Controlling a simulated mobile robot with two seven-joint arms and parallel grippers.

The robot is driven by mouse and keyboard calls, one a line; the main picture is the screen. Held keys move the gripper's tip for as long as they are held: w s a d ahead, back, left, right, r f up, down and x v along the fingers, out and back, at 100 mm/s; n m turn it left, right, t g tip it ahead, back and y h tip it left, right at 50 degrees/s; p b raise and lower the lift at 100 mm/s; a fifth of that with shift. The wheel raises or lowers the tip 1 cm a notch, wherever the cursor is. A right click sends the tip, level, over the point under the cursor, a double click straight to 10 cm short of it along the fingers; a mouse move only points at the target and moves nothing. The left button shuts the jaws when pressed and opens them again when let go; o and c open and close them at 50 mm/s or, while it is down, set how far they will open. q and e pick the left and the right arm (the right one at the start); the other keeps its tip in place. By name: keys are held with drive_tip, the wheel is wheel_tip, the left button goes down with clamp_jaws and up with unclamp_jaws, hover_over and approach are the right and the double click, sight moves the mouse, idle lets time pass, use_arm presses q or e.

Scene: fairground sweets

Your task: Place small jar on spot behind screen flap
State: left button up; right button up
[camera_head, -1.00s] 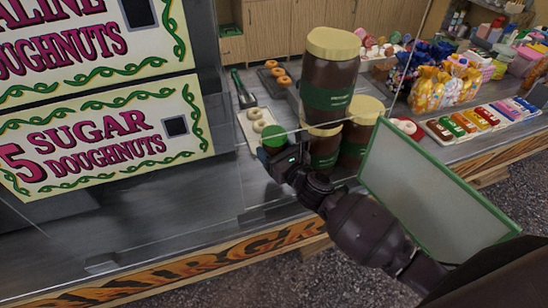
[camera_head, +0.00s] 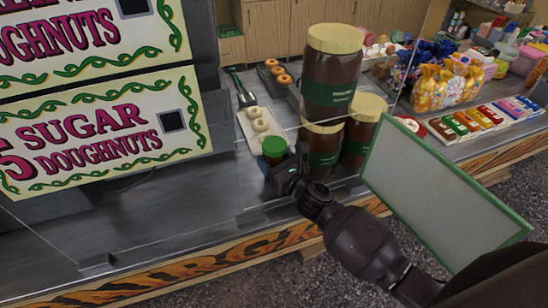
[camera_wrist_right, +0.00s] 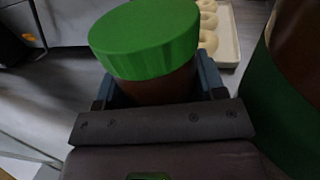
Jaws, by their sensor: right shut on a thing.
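The small jar (camera_head: 274,148) has a green lid and a brown body. My right gripper (camera_head: 276,165) is shut on it, over the counter just left of the large brown jars. In the right wrist view the small jar (camera_wrist_right: 150,50) stands upright between the fingers, its lower part hidden. A framed translucent panel with a green edge (camera_head: 440,190), perhaps the screen flap, stands tilted at the right, partly behind my right arm. I cannot make out a marked spot. My left gripper is not in view.
Large brown jars with cream lids (camera_head: 332,75) are stacked close right of my gripper. A tray of doughnuts (camera_head: 247,118) lies behind it. Doughnut signs (camera_head: 95,130) stand at the left. The counter's front left (camera_head: 150,225) is bare.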

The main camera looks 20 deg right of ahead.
drive_tip(key=o, duration=1.2)
drive_tip(key=shift+r, duration=0.15)
drive_tip(key=v, duration=1.2)
drive_tip(key=shift+r+p, duration=0.35)
drive_tip(key=shift+r, duration=0.05)
